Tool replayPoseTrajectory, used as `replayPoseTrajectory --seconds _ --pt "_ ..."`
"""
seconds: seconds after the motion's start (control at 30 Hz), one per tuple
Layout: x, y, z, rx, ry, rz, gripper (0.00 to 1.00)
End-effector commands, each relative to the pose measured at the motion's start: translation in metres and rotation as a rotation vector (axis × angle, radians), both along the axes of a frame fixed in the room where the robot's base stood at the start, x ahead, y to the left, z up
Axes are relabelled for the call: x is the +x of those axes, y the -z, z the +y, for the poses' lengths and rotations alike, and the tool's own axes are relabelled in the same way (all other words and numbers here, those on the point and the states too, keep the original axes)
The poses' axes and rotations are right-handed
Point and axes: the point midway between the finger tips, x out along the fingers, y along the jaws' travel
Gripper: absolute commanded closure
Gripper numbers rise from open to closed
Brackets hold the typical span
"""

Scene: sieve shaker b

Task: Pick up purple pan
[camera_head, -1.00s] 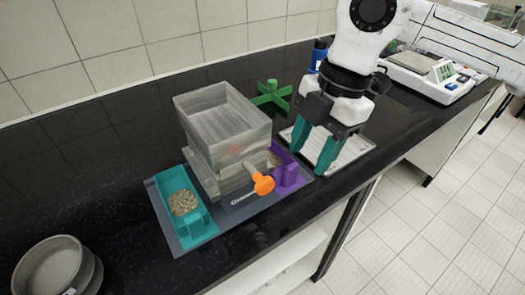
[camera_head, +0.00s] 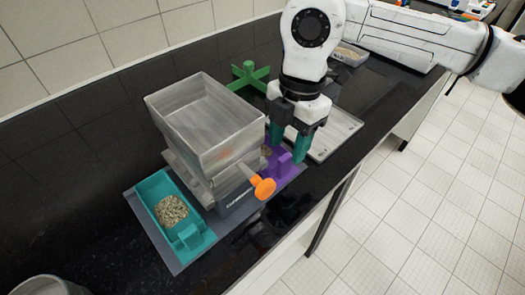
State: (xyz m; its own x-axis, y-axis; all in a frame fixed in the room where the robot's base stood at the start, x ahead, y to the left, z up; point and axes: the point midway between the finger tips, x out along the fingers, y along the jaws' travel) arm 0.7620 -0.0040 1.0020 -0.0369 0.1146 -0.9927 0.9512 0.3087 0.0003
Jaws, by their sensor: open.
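The purple pan (camera_head: 279,168) sits on the grey base mat at the right side of the sieve shaker (camera_head: 211,122). Its upright handle faces the front, and its inner part is partly hidden by the shaker and my gripper. My gripper (camera_head: 288,150) has teal fingers pointing down, one on the left and one on the right. It is open, just behind and above the pan's handle. I cannot tell whether a finger touches the pan. Nothing is seen held.
A teal pan (camera_head: 165,188) with grains stands left of the shaker. The shaker's orange knob (camera_head: 264,188) sticks out near the purple pan. A green cross-shaped stand (camera_head: 247,77) is behind, and a pale tray (camera_head: 335,135) lies to the right. The counter's front edge is close.

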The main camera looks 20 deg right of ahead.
Motion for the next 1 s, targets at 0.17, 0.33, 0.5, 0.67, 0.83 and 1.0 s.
replayPoseTrajectory --seconds 0.17,0.33,0.5,0.67,0.83,1.0 --pt "-0.001 0.025 0.005 0.002 -0.001 0.004 0.5" --pt "-0.002 0.043 0.007 0.002 -0.001 0.001 0.5" --pt "-0.002 0.047 0.007 0.0 -0.001 0.001 0.5" --pt "-0.002 0.046 0.007 0.0 -0.001 0.001 0.55" --pt "-0.002 0.046 0.007 0.0 -0.001 0.001 0.71" --pt "-0.002 0.046 0.007 0.0 -0.001 0.001 0.87"
